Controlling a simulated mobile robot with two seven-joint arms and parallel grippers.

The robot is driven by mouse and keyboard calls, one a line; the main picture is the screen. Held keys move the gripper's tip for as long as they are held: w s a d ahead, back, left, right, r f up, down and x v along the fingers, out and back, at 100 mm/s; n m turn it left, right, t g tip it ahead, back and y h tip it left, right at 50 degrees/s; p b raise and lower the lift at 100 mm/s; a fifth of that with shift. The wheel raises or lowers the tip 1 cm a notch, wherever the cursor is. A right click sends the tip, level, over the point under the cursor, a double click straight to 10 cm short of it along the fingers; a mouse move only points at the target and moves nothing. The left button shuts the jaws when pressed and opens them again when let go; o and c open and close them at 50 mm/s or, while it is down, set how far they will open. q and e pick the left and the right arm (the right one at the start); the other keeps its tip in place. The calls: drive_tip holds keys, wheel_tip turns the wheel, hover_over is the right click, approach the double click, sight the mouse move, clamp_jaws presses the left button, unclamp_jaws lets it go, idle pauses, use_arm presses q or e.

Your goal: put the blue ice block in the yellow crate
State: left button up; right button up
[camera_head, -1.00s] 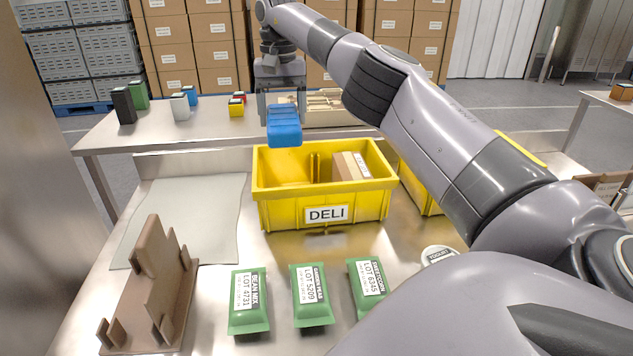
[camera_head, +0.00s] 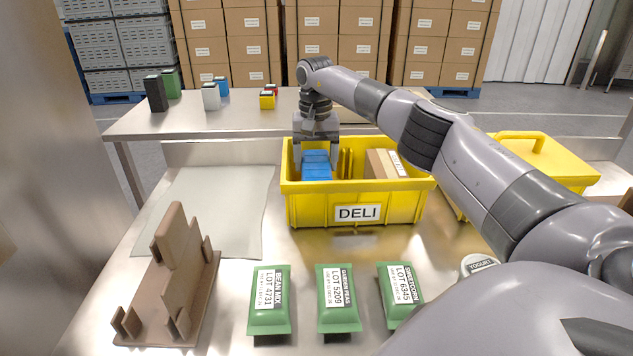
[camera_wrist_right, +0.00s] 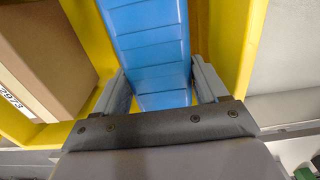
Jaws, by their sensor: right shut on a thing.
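The blue ice block (camera_head: 316,167) is inside the left part of the yellow crate (camera_head: 318,210) labelled DELI, with its lower part hidden by the front wall. My right gripper (camera_head: 316,158) reaches down into the crate from above and is shut on the block. In the right wrist view the ice block (camera_wrist_right: 152,50) lies between the two fingers (camera_wrist_right: 165,88), with the yellow crate wall (camera_wrist_right: 236,40) close on the right. I cannot tell whether the block touches the crate floor. My left gripper is not in view.
A cardboard box (camera_head: 382,164) stands in the crate's right part; it also shows in the wrist view (camera_wrist_right: 40,60). Green packs (camera_head: 338,298) lie in front, and a brown rack (camera_head: 170,275) stands front left. A yellow lidded crate (camera_head: 545,160) is at right.

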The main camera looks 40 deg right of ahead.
sight(316, 157)
drive_tip(key=shift+f, duration=2.8)
drive_tip(key=shift+f, duration=0.1)
drive_tip(key=o, duration=1)
wheel_tip(316, 157, up, 12)
drive_tip(key=shift+w+r, duration=0.1)
drive_tip(key=shift+r, duration=0.05)
